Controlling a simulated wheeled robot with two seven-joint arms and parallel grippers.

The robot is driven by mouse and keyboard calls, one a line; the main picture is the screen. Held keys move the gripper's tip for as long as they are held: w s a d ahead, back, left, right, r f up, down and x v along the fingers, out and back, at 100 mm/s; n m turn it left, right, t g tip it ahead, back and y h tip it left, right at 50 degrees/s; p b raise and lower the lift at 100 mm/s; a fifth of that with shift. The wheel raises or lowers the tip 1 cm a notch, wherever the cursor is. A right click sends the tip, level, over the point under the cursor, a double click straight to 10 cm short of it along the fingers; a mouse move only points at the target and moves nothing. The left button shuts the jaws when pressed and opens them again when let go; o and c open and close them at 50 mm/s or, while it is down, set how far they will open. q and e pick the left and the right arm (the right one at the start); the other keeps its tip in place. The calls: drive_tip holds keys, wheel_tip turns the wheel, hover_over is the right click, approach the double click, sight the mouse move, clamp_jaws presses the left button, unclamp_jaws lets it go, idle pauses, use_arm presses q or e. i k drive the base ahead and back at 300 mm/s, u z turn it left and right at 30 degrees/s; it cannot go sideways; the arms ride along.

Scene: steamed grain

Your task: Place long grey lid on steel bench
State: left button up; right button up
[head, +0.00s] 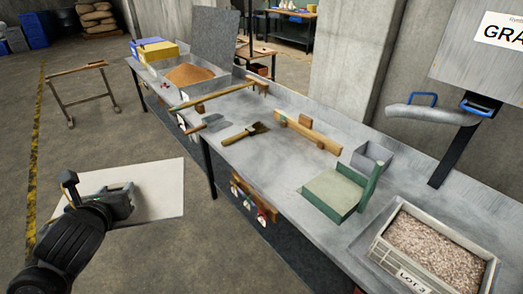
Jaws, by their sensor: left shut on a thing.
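My left gripper (122,194) is at the lower left, over the floor and left of the bench. It is shut on a flat pale grey panel, which looks like the long grey lid (158,191). The gripper covers part of the panel, which is held clear of the steel bench (300,165). The steel bench runs diagonally from the upper left to the lower right. My right gripper is not in view.
On the bench are a tray of brown grain (190,74), a brush (246,133), a wooden bar (307,132), a green-edged box (333,193) and a grain bin (432,252). A trestle (81,87) stands at the left.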

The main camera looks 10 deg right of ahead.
sight(286, 159)
drive_tip(key=z, duration=0.7)
drive_tip(key=i, duration=1.2)
drive_tip(key=z, duration=0.85)
